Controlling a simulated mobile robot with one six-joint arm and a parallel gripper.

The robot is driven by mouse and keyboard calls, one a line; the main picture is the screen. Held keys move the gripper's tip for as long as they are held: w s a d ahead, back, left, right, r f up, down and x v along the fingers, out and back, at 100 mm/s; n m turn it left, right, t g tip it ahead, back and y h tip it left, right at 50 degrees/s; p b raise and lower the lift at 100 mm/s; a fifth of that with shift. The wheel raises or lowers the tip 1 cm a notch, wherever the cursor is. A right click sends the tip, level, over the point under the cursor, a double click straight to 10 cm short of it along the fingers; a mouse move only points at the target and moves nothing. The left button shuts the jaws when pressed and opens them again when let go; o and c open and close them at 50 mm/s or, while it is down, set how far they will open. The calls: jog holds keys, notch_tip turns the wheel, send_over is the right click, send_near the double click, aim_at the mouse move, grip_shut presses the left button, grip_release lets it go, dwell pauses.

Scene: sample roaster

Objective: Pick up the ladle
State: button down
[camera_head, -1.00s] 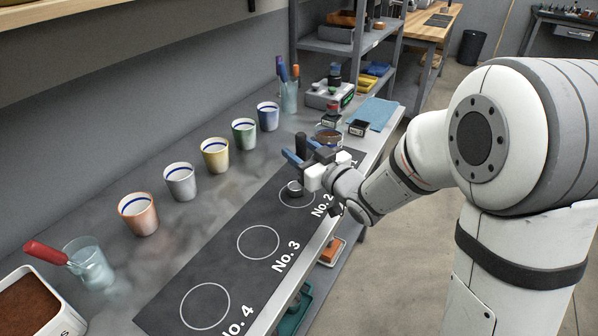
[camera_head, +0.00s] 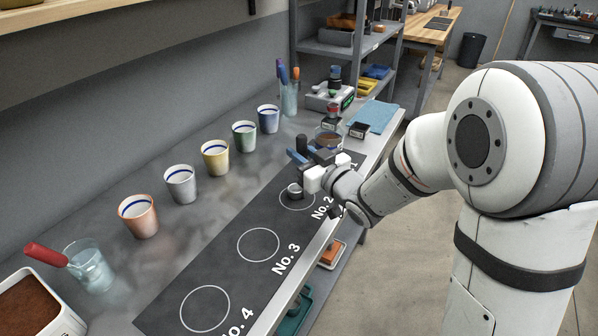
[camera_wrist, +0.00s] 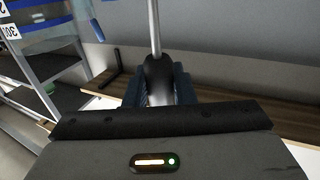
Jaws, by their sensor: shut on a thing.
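The ladle has a black handle (camera_head: 302,143), a thin steel shaft (camera_wrist: 155,28) and what looks like its small steel bowl (camera_head: 295,189). My gripper (camera_head: 306,158) is shut on the black handle. In the wrist view the handle sits upright between the two dark blue fingers of my gripper (camera_wrist: 157,90), with the shaft running up out of frame. In the head view the bowl shows over the No. 2 circle of the dark mat (camera_head: 232,275). I cannot tell whether it touches the mat. The fingers hide part of the ladle.
Several coloured cups, from an orange one (camera_head: 138,217) to a blue one (camera_head: 268,118), stand in a row behind the mat. A glass jar with brown contents (camera_head: 328,138) stands close beyond my gripper. A blue cloth (camera_head: 373,115) lies farther back. Circles No. 3 and No. 4 are clear.

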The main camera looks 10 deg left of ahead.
notch_tip(320, 180, up, 10)
jog(key=shift+r+p, duration=0.1)
jog(key=shift+p, duration=0.8)
